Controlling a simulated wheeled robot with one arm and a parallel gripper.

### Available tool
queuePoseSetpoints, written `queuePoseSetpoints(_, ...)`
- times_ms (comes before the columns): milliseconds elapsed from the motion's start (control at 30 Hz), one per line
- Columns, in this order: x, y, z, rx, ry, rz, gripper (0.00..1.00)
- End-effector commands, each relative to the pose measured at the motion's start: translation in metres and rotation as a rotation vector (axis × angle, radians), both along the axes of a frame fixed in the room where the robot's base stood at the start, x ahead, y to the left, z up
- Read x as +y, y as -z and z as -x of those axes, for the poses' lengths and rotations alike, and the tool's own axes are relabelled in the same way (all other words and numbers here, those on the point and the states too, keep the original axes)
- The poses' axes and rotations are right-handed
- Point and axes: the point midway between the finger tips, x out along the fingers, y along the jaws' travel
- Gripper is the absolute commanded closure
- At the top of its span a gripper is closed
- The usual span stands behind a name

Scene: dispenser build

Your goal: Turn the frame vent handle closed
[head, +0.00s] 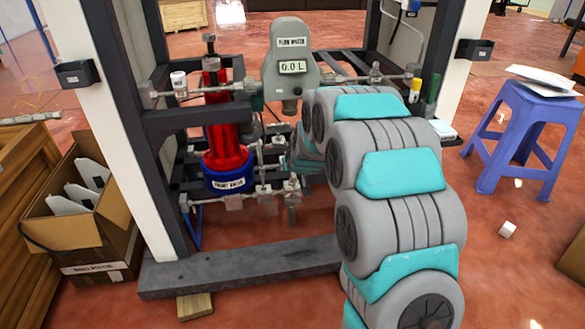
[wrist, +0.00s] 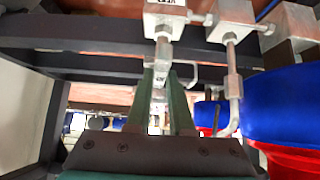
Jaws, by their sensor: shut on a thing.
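In the wrist view, the frame vent valve (wrist: 165,20) is a pale metal block at the top with a partly cut-off label. Its handle (wrist: 162,52) extends from the block toward my gripper (wrist: 160,72). My gripper's two green fingers are shut on the handle, one on each side. The valve's open or closed position is hard to tell. In the head view, my arm's grey and teal links hide the gripper and the handle. The metal valve fittings (head: 292,188) show just left of the arm, low on the frame.
A red cylinder (head: 217,110) in a blue ring (head: 228,178) stands left of the fittings. Neighbouring metal pipework (wrist: 233,85) is close beside the fingers. Dark frame bars (wrist: 90,65) cross nearby. A flow meter (head: 290,62) reads 0.0 L. A blue stool (head: 525,118) stands right.

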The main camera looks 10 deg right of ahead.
Motion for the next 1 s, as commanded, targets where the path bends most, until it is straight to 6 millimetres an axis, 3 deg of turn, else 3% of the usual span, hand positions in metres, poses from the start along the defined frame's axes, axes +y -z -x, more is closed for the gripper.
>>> queuePoseSetpoints(567,-0.0001,-0.0014,0.0000,0.000,0.023,0.000,1.00)
queuePoseSetpoints(1000,0.0015,-0.0033,-0.0003,0.000,0.156,0.003,1.00)
